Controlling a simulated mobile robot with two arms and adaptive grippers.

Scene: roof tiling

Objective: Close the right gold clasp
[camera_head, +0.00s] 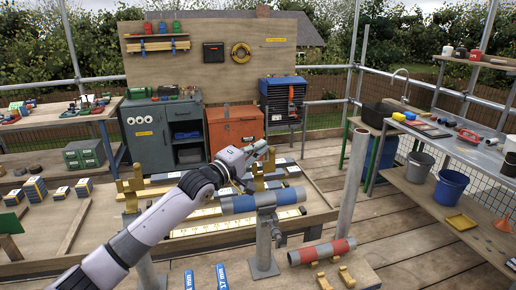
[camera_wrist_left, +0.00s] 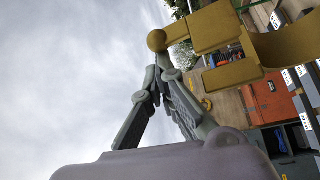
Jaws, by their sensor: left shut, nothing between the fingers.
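The right gold clasp (camera_head: 262,172) stands at the far side of the workbench, partly hidden behind my left gripper. In the left wrist view the gold clasp (camera_wrist_left: 215,28) is close up, with a ball knob, a block-like arm and a curved cradle. My left gripper (camera_head: 262,150) is at the clasp's top. In the left wrist view its fingers (camera_wrist_left: 153,72) are shut and empty, with tips just below the ball knob; I cannot tell whether they touch. A second gold clasp (camera_head: 130,190) stands to the left with upright prongs. My right gripper is not in view.
A grey pipe with a blue band (camera_head: 262,201) lies on a stand in front of the clasp. A red-banded pipe (camera_head: 322,251) rests on gold cradles nearer. A tall grey post (camera_head: 353,185) rises at right. A red cabinet (camera_head: 235,128) stands behind.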

